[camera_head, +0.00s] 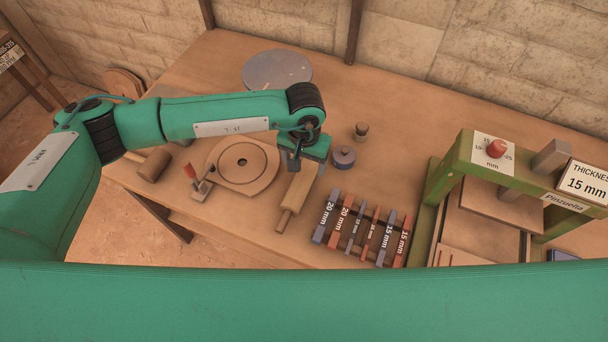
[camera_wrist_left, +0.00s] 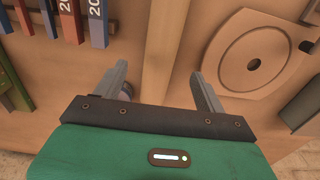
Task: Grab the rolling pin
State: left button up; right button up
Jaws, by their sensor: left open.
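The rolling pin (camera_head: 299,192) is pale wood and lies on the workbench, its near handle pointing toward the bench's front edge. My left gripper (camera_head: 303,164) is over its far end and hides part of it. In the left wrist view the rolling pin (camera_wrist_left: 166,40) runs between the two spread fingers of my left gripper (camera_wrist_left: 160,72). The fingers are apart on either side of it in that picture, and I see no contact. I cannot tell how high they are above the bench. My right gripper is not in view.
A round wooden mold (camera_head: 243,163) lies left of the pin. Thickness bars (camera_head: 343,222) marked 20 mm and 15 mm lie right of it. A grey knobbed pot (camera_head: 343,157) is close by. A green press (camera_head: 455,180) stands at the right. The back bench is mostly clear.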

aim_at(304, 174)
pick_arm(q)
notch_tip(304, 174, down, 3)
jog(key=shift+r, duration=0.2)
jog(key=f+p, duration=0.1)
jog(key=f, duration=0.1)
jog(key=f+p, duration=0.2)
jog(key=shift+w+f, duration=0.2)
jog(key=shift+f, duration=0.4)
jog(key=shift+c, duration=0.4)
jog(key=c, duration=1.1)
jog(key=shift+c, duration=0.7)
jog(key=shift+w+r, duration=0.1)
